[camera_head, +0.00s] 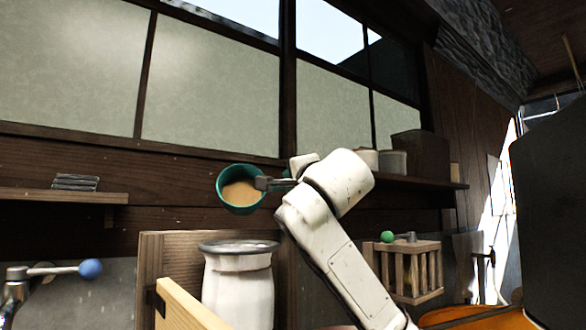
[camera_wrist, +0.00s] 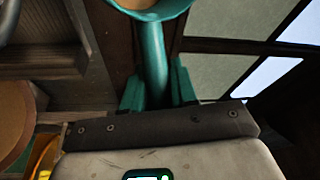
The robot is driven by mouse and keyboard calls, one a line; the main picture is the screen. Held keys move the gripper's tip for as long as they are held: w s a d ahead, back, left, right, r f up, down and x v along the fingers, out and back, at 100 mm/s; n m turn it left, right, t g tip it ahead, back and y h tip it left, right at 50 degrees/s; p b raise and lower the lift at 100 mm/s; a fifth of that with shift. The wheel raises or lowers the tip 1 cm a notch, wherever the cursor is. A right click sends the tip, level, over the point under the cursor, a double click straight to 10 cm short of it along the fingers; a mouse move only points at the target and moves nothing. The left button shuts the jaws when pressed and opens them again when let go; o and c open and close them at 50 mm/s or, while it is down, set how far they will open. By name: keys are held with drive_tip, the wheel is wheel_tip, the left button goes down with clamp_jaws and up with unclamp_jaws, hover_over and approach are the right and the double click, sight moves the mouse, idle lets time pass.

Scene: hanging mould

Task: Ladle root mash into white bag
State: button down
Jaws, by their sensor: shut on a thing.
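A teal ladle (camera_head: 222,196) with a round bowl hangs in the air, its mouth tilted toward the head camera. Tan root mash (camera_head: 242,193) lies in its bowl. My gripper (camera_head: 268,184) is shut on the ladle, at the bowl's right side in the head view. In the wrist view the ladle's teal handle (camera_wrist: 153,60) runs down between my fingers, and part of the bowl shows at the top edge. The white bag (camera_head: 238,290) hangs open under a grey ring, below the ladle and apart from it. The inside of the bag is hidden.
A wooden frame (camera_head: 150,262) stands around the bag, with a pale board in front. A blue-knobbed lever (camera_head: 90,269) is at left, a green-knobbed one (camera_head: 387,237) over a slatted wooden box (camera_head: 425,275) at right. Shelves (camera_head: 60,196) line the wall behind.

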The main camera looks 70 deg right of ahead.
drive_tip(key=shift+w+d+r+m+g+y+p, duration=0.45)
drive_tip(key=shift+g+y+p, duration=1.1)
drive_tip(key=shift+p, duration=3.9)
drive_tip(key=shift+w+d+r+m+g+y+p, duration=0.15)
drive_tip(key=shift+d+r+g+y+p, duration=1.3)
drive_tip(key=shift+p, duration=4)
drive_tip(key=shift+w+a+f+m+g+y+p, duration=0.3)
drive_tip(key=shift+g+y+p, duration=0.6)
drive_tip(key=shift+y+p, duration=3.05)
drive_tip(key=h+p, duration=0.3)
drive_tip(key=shift+a+f, duration=0.1)
drive_tip(key=shift+f, duration=0.05)
